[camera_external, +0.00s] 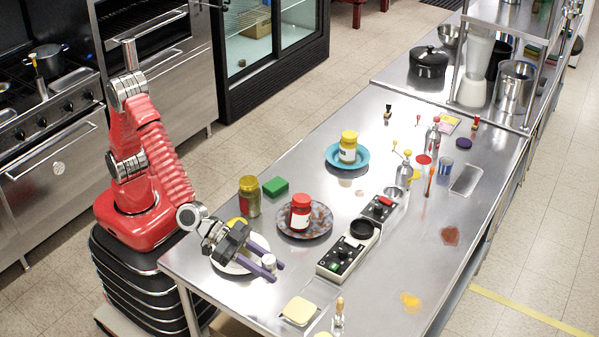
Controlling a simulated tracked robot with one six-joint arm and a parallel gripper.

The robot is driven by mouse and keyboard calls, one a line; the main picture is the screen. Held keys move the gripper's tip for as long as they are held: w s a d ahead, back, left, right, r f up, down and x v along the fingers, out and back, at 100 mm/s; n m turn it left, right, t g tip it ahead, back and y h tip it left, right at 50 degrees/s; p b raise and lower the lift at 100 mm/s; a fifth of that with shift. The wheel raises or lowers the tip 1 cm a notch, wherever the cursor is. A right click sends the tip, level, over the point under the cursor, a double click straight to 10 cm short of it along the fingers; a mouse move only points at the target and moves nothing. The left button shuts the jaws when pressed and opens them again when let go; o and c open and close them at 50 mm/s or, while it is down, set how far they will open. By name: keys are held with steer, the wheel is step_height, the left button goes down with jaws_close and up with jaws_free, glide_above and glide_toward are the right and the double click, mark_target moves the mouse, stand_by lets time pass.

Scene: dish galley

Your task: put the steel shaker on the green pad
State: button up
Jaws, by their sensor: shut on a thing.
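My gripper (265,270), with purple fingers, is low over the near-left part of the steel table, in front of the white plate. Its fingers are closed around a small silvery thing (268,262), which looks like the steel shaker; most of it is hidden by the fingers. I cannot tell whether it touches the table.
A white plate (227,267) lies partly under my gripper. A yellow-lidded jar (249,197) stands left of the pad. A patterned plate (318,229) holds a red-lidded jar (300,211). A black-and-white device (340,258) stands to the right.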

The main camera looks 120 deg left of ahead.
steer(key=shift+s+a+r+h, duration=0.25)
steer(key=shift+a+r, duration=1.45)
steer(key=shift+a, duration=2.85)
steer(key=shift+s+a+r+h, duration=0.1)
steer(key=shift+s+a+r, duration=0.3)
steer(key=shift+a+r, duration=2.75)
steer(key=shift+s+a+r+h, duration=0.15)
steer(key=shift+s+a+r, duration=0.15)
steer(key=shift+a, duration=5.65)
steer(key=s+a+f+m+h, duration=0.1)
steer(key=s+a+m+h, duration=0.15)
steer(key=s+a, duration=0.75)
steer(key=s+a+f+m+h, duration=0.1)
steer(key=s+a+f, duration=0.1)
steer(key=s, duration=0.6)
steer(key=s+a+f+m+h, duration=0.1)
steer(key=s+a+f, duration=0.1)
steer(key=s+f, duration=0.3)
steer(key=s, duration=0.4)
steer(key=shift+s, duration=0.25)
steer(key=shift+f, duration=0.15)
steer(key=shift+f, duration=3.1)
